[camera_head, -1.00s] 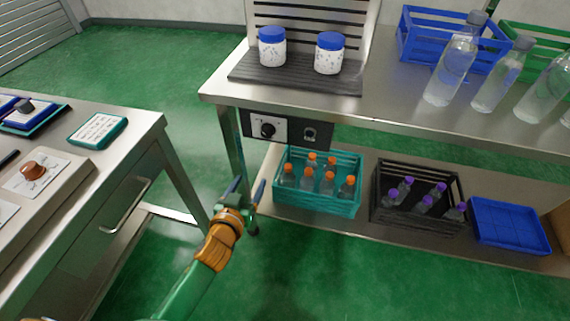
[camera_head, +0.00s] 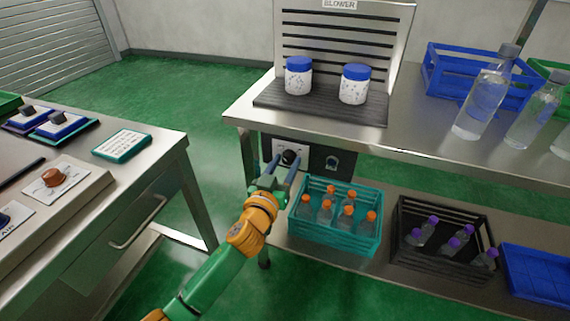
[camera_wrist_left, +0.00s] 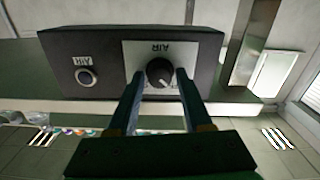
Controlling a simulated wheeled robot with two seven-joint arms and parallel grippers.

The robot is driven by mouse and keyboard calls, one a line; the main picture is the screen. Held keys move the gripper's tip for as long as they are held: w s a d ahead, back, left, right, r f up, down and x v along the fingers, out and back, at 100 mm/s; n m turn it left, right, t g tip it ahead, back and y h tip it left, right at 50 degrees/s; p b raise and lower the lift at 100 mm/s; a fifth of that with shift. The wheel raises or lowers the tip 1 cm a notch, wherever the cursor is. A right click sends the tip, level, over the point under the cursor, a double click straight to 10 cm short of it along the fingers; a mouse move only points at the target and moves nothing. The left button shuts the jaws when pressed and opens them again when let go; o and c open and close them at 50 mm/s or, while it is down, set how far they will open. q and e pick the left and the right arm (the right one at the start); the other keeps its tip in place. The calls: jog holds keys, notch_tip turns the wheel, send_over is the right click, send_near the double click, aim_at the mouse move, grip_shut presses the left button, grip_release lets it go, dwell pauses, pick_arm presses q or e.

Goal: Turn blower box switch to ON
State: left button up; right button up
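The blower box (camera_head: 318,157) is a dark box under the front edge of the bench. It carries a black rotary knob (camera_head: 290,157) on a white plate. In the left wrist view, where lettering appears upside down, the knob (camera_wrist_left: 160,72) has a pale pointer mark toward the lower right; its ON/OFF lettering is too small to read. My left gripper (camera_head: 279,171) is open at the box front. In the wrist view its fingertips (camera_wrist_left: 160,80) stand on either side of the knob; I cannot tell whether they touch it. My right gripper is not in view.
A round socket or button (camera_wrist_left: 86,77) sits beside the knob on the box. A teal crate of orange-capped bottles (camera_head: 335,236) stands on the lower shelf, close to my left gripper. Two blue-lidded jars (camera_head: 298,76) stand on the bench above. A left-hand console (camera_head: 80,195) stands across a gap.

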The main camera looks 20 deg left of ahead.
pick_arm(q)
grip_shut()
jog(key=m+p, duration=0.1)
jog(key=m, duration=0.2)
jog(key=shift+m, duration=0.4)
jog(key=m+p, duration=0.1)
jog(key=m, duration=0.3)
jog(key=shift+m, duration=0.3)
jog(key=m, duration=0.4)
jog(key=shift+m+p, duration=0.3)
jog(key=m, duration=0.4)
jog(key=shift+m+p, duration=0.3)
jog(key=shift+f+m, duration=0.1)
jog(key=shift+m, duration=0.2)
